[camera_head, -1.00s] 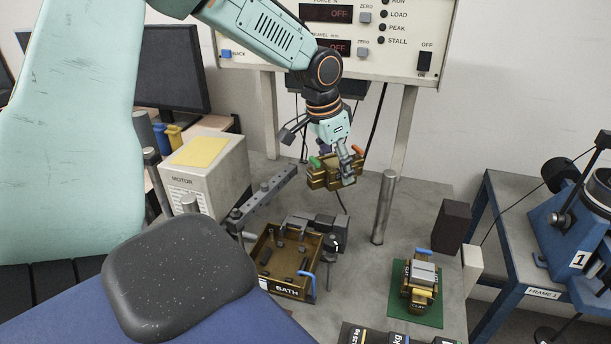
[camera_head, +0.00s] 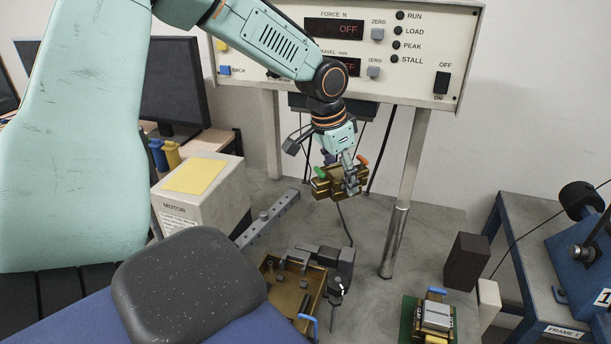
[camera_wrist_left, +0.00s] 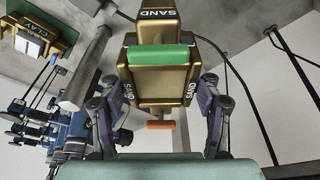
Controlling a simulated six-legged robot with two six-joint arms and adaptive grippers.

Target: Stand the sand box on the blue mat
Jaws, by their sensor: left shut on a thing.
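The sand box (camera_head: 326,188) is a brass-coloured box with a green handle and an orange part. My left gripper (camera_head: 350,177) is shut on it and holds it in the air over the grey bench, in front of the panel posts. In the left wrist view the sand box (camera_wrist_left: 160,78) shows its SAND labels, with a finger of my left gripper (camera_wrist_left: 160,97) on each side. I see no blue mat. A green mat (camera_head: 407,318) at the lower right bears the clay box (camera_head: 437,317). My right gripper is not in view.
The brass bath tray (camera_head: 283,299) with metal fittings stands at the front of the bench. A motor box (camera_head: 173,208) with a yellow top is at the left. A steel post (camera_head: 395,240) and a dark block (camera_head: 466,262) stand at the right.

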